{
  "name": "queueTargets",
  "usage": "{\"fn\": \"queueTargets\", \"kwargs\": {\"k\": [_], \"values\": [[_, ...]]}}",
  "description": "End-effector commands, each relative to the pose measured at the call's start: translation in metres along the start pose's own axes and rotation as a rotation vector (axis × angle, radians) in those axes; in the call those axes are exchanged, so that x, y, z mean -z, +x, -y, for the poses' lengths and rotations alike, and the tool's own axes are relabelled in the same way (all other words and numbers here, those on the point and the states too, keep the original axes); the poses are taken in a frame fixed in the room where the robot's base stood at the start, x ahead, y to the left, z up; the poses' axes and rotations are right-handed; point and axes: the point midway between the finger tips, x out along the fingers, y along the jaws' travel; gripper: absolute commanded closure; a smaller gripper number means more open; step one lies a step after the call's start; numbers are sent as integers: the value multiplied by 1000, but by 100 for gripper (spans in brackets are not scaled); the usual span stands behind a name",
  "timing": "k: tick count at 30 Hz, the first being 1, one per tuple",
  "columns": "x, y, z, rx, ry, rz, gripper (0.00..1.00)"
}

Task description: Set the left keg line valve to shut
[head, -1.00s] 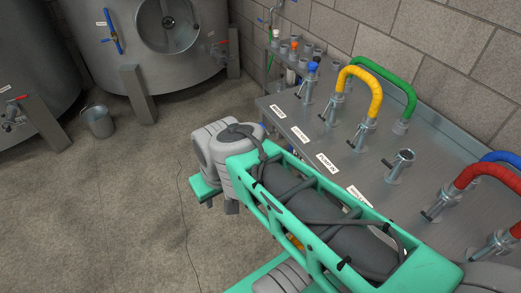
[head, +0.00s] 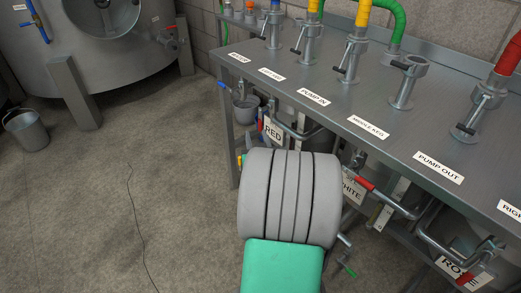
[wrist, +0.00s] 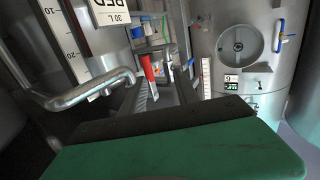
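The left keg bears a RED label (head: 273,130) and sits under the bench's left part. A bent metal pipe (head: 298,131) comes out beside it. A small red handle (head: 261,114) shows by the label, partly hidden by pipework. In the wrist view the upside-down RED label (wrist: 110,12), the pipe (wrist: 85,94) and a red handle (wrist: 148,68), hanging down the picture, show ahead. My gripper (wrist: 175,140) shows as a green body with a dark edge across the bottom of the wrist view. My grey wrist hides part of the under-bench area.
The steel bench (head: 330,85) carries valves and coloured hoses on top. A WHITE keg's red handle (head: 366,184) and a ROSE label (head: 460,268) are further right. A small bucket (head: 246,108) is under the bench's left end.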

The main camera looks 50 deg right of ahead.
Motion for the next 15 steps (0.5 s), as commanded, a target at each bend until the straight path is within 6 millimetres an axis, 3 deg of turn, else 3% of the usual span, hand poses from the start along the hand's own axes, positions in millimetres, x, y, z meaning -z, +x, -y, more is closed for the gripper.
{"fn": "queueTargets", "kwargs": {"k": [1,5,15], "values": [[-11,0,-12,-30,6,-24,63],[-6,6,-21,-52,6,-47,63],[-4,66,-23,-50,6,-45,63]]}}
